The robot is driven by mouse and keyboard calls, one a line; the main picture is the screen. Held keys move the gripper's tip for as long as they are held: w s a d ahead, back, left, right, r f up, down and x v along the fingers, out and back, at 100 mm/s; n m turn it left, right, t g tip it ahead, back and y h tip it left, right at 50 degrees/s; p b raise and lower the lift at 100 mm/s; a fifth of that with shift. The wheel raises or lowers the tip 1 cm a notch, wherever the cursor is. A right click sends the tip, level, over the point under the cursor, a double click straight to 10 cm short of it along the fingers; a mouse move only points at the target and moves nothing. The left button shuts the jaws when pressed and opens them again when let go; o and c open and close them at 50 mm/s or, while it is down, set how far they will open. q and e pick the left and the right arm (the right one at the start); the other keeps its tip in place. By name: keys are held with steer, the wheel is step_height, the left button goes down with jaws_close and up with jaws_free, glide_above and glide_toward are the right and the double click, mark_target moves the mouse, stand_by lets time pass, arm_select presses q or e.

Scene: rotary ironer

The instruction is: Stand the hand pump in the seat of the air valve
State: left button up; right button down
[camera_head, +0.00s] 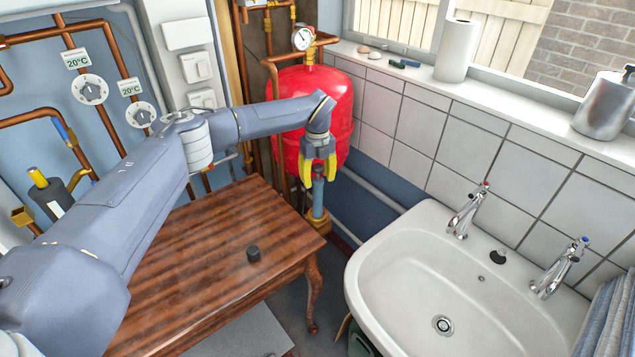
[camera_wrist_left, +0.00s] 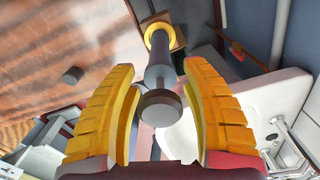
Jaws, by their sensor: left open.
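The hand pump (camera_head: 318,190) is a slim blue-grey cylinder standing roughly upright below my left gripper (camera_head: 318,158). Its lower end meets a brass-coloured seat (camera_head: 318,218) near the table's far right corner. In the left wrist view the pump's round grey knob (camera_wrist_left: 160,108) faces the camera, and its body (camera_wrist_left: 159,65) runs down to the yellow ring of the seat (camera_wrist_left: 158,36). My left gripper (camera_wrist_left: 160,110) is open, its yellow fingers on both sides of the knob with gaps. How deep the pump sits is hidden. My right gripper is not in view.
A wooden table (camera_head: 215,240) bears a small black cylinder (camera_head: 253,253). A red tank (camera_head: 318,95) stands close behind the gripper. A white sink (camera_head: 400,290) lies to the right. Copper pipes and dials (camera_head: 90,90) line the left wall.

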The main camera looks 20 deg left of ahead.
arm_select(q)
step_height(320, 180, up, 10)
stand_by(0.5)
steer(key=shift+d, duration=0.1)
